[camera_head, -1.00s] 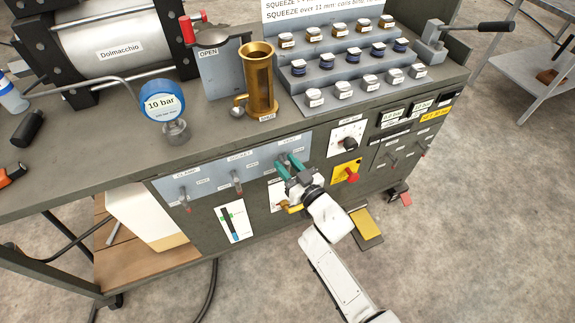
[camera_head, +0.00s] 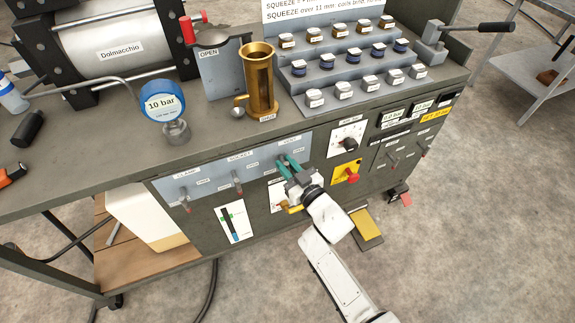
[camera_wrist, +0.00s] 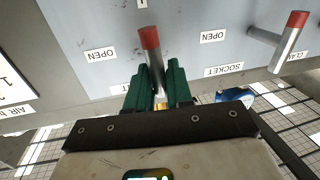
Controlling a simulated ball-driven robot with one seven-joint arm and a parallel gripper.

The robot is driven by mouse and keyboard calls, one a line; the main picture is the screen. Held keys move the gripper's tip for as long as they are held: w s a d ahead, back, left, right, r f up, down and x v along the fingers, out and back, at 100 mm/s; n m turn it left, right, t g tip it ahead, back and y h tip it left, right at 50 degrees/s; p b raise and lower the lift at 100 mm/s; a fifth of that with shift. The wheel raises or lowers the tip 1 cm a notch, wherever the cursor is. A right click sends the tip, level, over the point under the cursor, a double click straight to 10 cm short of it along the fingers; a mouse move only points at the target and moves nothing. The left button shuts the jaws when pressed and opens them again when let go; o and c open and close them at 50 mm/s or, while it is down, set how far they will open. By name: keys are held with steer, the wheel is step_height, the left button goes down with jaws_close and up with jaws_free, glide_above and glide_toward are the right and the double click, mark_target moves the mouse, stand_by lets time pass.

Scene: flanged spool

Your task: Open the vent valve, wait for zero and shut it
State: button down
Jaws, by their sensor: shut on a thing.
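The vent valve's lever, a metal rod with a red tip (camera_wrist: 149,38), stands between my gripper's green fingers in the wrist view. My gripper (camera_wrist: 158,80) is shut on it. In the head view my gripper (camera_head: 288,163) is at the VENT station, at the right end of the grey valve panel (camera_head: 210,183), and hides most of that lever. The blue round gauge (camera_head: 162,104) on the bench shows "10 bar". Whether the valve is open or shut I cannot tell.
The socket lever (camera_head: 238,184) and clamp lever (camera_head: 185,201) stand left on the same panel; the socket lever (camera_wrist: 288,40) is close by in the wrist view. A red knob on a yellow plate (camera_head: 347,173) lies just right of my gripper. A brass cylinder (camera_head: 260,85) stands above.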

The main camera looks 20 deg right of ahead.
steer(key=n, duration=0.2)
steer(key=n+b, duration=0.1)
steer(key=a+f+n+g, duration=0.1)
steer(key=n, duration=0.1)
steer(key=shift+n+h+b, duration=0.3)
steer(key=shift+h, duration=0.1)
steer(key=n, duration=0.1)
steer(key=n+b, duration=0.1)
steer(key=n+h+b, duration=0.1)
steer(key=n, duration=0.1)
steer(key=shift+a+f, duration=0.2)
steer(key=shift+f, duration=0.05)
steer(key=shift+n, duration=0.3)
steer(key=c, duration=1.2)
jaws_free()
steer(key=shift+r, duration=0.1)
steer(key=s+d+r+p, duration=0.1)
steer(key=s, duration=0.9)
steer(key=shift+s+r+p, duration=0.3)
steer(key=shift+s+r, duration=0.05)
steer(key=shift+r, duration=0.05)
steer(key=shift+o, duration=0.4)
